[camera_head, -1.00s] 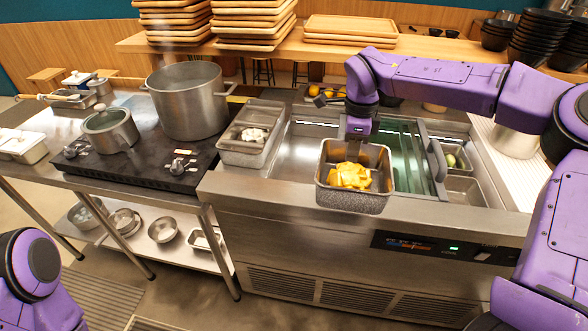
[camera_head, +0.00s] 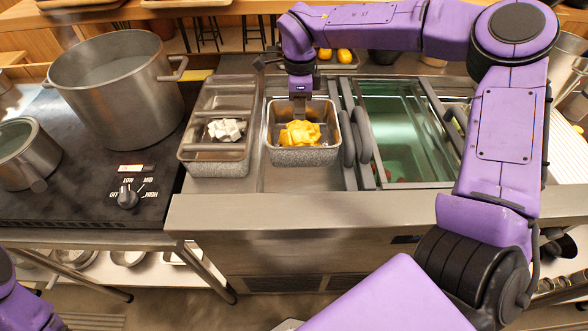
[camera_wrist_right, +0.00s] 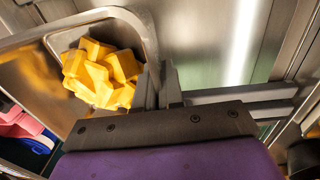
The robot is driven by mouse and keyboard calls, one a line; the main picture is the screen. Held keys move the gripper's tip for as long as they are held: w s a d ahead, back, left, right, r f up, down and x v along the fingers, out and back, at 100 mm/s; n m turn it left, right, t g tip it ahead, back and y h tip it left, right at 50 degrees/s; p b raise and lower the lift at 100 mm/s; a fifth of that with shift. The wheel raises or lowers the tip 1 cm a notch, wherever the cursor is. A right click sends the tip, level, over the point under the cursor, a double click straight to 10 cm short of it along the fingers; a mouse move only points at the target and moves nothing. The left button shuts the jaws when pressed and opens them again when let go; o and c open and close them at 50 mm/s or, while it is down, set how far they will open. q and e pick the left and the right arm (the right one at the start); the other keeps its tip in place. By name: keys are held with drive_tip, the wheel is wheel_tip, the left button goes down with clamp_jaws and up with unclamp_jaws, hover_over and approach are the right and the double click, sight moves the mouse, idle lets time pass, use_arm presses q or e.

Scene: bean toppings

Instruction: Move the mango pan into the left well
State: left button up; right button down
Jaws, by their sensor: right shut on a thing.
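The mango pan (camera_head: 303,155) is a speckled grey metal pan with yellow mango chunks (camera_head: 300,133) inside. It is at the left well (camera_head: 272,181) of the counter, just right of the pan of white cubes. I cannot tell how far its base is above or inside the well. My right gripper (camera_head: 299,108) points down and is shut on the pan's back wall. In the right wrist view, the mango pan (camera_wrist_right: 148,30) is at upper left, its rim reaching the gripper's fingers (camera_wrist_right: 160,92). My left gripper is out of view; only part of that arm shows.
A pan of white cubes (camera_head: 215,166) stands close on the left. Dark divider bars (camera_head: 362,140) stand close on the right, beside a greenish glass-covered well (camera_head: 405,125). A large pot (camera_head: 118,88) sits on the stove. The counter's front strip (camera_head: 330,212) is clear.

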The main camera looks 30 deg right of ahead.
sight(300, 125)
wheel_tip(300, 125, down, 5)
drive_tip(key=b, duration=0.2)
drive_tip(key=shift+s+f+b, duration=0.1)
drive_tip(key=shift+b, duration=0.2)
wheel_tip(300, 125, down, 10)
drive_tip(key=shift+r+p, duration=0.2)
drive_tip(key=shift+p, duration=0.4)
drive_tip(key=shift+d+f, duration=0.1)
drive_tip(key=shift+f, duration=0.15)
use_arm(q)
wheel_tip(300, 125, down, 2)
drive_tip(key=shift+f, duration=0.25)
use_arm(e)
drive_tip(key=shift+f, duration=0.1)
drive_tip(key=c, duration=1.6)
unclamp_jaws()
drive_tip(key=o, duration=0.3)
drive_tip(key=shift+o, duration=0.2)
